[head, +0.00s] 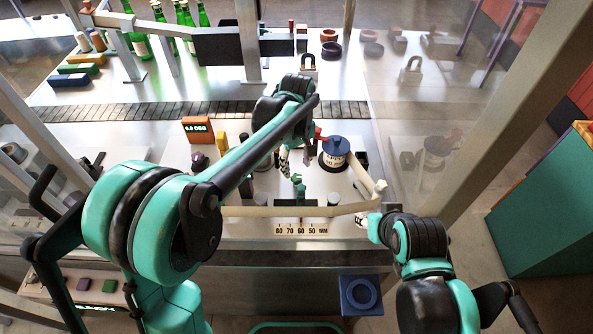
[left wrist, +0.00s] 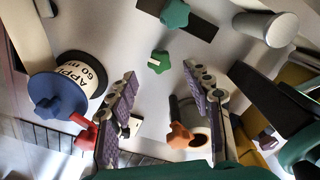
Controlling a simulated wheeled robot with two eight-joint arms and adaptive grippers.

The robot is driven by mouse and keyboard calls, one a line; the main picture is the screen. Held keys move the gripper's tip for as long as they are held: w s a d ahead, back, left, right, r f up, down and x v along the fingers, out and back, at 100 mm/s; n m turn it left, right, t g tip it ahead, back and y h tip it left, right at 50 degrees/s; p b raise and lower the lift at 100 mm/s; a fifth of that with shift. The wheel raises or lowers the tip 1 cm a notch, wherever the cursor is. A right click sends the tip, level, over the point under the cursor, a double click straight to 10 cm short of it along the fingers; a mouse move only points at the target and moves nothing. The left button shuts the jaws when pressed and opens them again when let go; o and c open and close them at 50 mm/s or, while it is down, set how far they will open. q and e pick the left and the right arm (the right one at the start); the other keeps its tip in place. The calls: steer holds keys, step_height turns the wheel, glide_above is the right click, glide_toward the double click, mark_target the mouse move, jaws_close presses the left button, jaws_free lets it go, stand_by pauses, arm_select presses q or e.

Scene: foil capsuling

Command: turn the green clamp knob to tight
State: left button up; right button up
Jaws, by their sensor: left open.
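In the left wrist view, a green star-shaped knob (left wrist: 175,13) sits on a black bar at the top. A smaller green piece (left wrist: 158,62) stands nearer, just beyond the fingertips; I cannot tell for sure which is the clamp knob. Green parts (head: 299,190) also show in the head view, behind the pale bar. My left gripper (left wrist: 160,80) is open and empty, its two purple-padded fingers apart with the smaller green piece ahead of the gap. In the head view it (head: 296,155) hangs above the bench, partly hidden by my arm. My right gripper (head: 366,221) is by the front edge, its fingers unclear.
A blue-topped drum (head: 335,151) with a red knob stands right of my left gripper. A display (head: 197,129) reads 0.0 DEG. A millimetre scale (head: 301,230) runs along the front.

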mark_target(297, 177)
arm_select(q)
step_height(297, 177, down, 4)
steer(key=shift+w+f+b, duration=0.1)
steer(key=shift+w+b, duration=0.05)
steer(key=shift+b, duration=0.25)
steer(key=shift+f, duration=0.3)
jaws_close()
